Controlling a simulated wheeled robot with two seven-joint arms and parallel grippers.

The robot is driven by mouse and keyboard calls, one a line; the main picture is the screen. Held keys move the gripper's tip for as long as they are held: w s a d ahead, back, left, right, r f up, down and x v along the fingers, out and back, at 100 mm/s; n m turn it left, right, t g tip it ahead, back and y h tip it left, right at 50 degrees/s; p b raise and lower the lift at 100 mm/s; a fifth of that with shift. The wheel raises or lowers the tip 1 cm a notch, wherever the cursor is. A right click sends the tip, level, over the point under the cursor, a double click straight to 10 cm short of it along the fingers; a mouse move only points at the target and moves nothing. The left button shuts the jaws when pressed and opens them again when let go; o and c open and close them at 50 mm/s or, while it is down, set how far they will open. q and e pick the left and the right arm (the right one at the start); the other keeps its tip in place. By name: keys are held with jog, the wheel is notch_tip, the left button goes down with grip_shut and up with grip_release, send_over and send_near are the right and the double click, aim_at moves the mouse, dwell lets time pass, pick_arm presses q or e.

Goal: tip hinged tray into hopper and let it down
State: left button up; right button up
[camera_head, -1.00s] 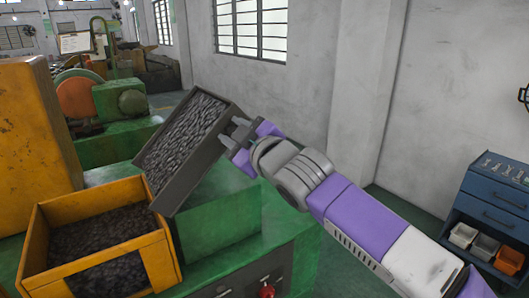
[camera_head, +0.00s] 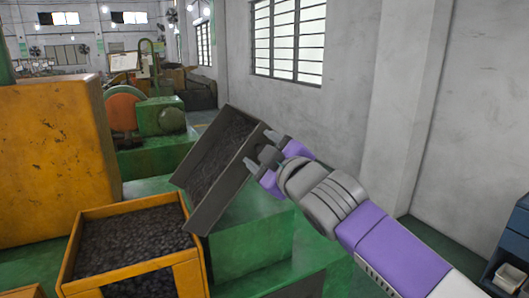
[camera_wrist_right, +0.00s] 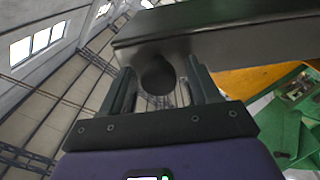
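The hinged tray (camera_head: 243,172) is a dark grey open box, steeply tilted beside the hopper with its lower end near the hopper's right rim. A thin dark layer of small parts shows inside it. The orange hopper (camera_head: 82,248) at lower left holds a broad heap of dark parts (camera_head: 135,240). My right gripper (camera_head: 270,147) is at the tray's upper right end. In the right wrist view its fingers (camera_wrist_right: 162,80) stand apart on either side of a round dark knob (camera_wrist_right: 156,75) under the tray wall, with a gap visible at the right. My left gripper is out of view.
A green machine body (camera_head: 245,235) lies below the tray. A tall orange cabinet (camera_head: 55,160) stands behind the hopper. A blue cabinet (camera_head: 515,240) is at the far right by the grey wall (camera_head: 385,80). Open floor shows between wall and machine.

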jog(key=shift+d, duration=0.1)
jog(key=v, duration=0.7)
jog(key=shift+s+b, duration=0.2)
jog(key=shift+b, duration=0.1)
jog(key=shift+f, duration=0.1)
